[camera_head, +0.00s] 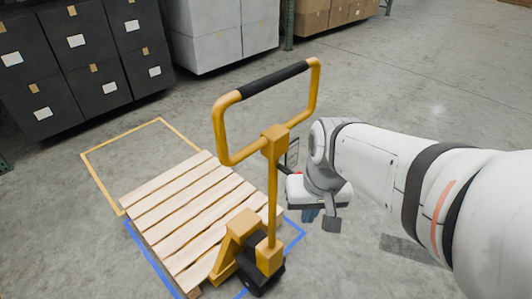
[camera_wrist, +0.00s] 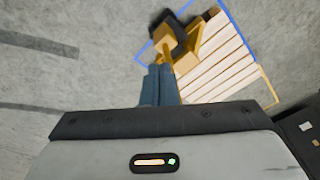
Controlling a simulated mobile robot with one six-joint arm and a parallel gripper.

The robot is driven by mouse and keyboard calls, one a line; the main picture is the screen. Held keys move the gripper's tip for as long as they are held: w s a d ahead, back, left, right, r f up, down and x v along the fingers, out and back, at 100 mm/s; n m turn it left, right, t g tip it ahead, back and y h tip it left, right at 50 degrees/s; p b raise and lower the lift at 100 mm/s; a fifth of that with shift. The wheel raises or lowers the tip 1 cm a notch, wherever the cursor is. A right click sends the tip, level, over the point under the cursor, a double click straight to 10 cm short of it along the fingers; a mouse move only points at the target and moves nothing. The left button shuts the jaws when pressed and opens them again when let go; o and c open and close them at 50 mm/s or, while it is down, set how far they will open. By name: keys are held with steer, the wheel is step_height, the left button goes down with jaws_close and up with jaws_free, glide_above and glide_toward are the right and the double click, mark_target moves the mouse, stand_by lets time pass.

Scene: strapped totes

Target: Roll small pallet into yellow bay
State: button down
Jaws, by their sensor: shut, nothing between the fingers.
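A small wooden slatted pallet (camera_head: 190,210) sits at the yellow pallet jack (camera_head: 236,245) on the floor. The jack's upright loop handle with a black grip (camera_head: 275,80) rises above it. The near part of the pallet lies within the blue floor outline (camera_head: 150,258), and its far end reaches inside the yellow-outlined bay (camera_head: 121,137). My gripper (camera_head: 310,214) is to the right of the jack's post, apart from the handle, pointing down. In the wrist view its blue-grey fingers (camera_wrist: 158,84) are together and empty, with the jack (camera_wrist: 172,42) and pallet (camera_wrist: 215,62) beyond.
Stacked black totes (camera_head: 78,60) stand behind and left of the yellow bay. Grey totes (camera_head: 222,35) and cardboard boxes (camera_head: 325,14) stand on the far side. The yellow bay's far part is bare floor. Open concrete lies to the right, behind my arm.

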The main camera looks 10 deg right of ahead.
steer(key=w+f+m+g+y+b, duration=0.35)
steer(key=f+m+y+b, duration=0.6)
steer(key=f, duration=0.75)
steer(key=w+d+f+m+t+y+b, duration=0.2)
steer(key=w+d+f+m+t+b, duration=0.1)
steer(key=w+d+f+m+t, duration=0.35)
steer(key=w+d+f+m+t+y+b, duration=0.25)
steer(key=d+f+m+t, duration=0.25)
steer(key=f+m+t, duration=0.3)
steer(key=w+a+f+m+g+b, duration=0.1)
steer(key=w+a+b, duration=0.1)
steer(key=w+a, duration=0.6)
steer(key=a, duration=0.2)
steer(key=shift+w+a+f+h, duration=0.25)
steer(key=shift+w+a+h, duration=0.05)
steer(key=shift+w+a, duration=0.1)
steer(key=shift+w, duration=0.1)
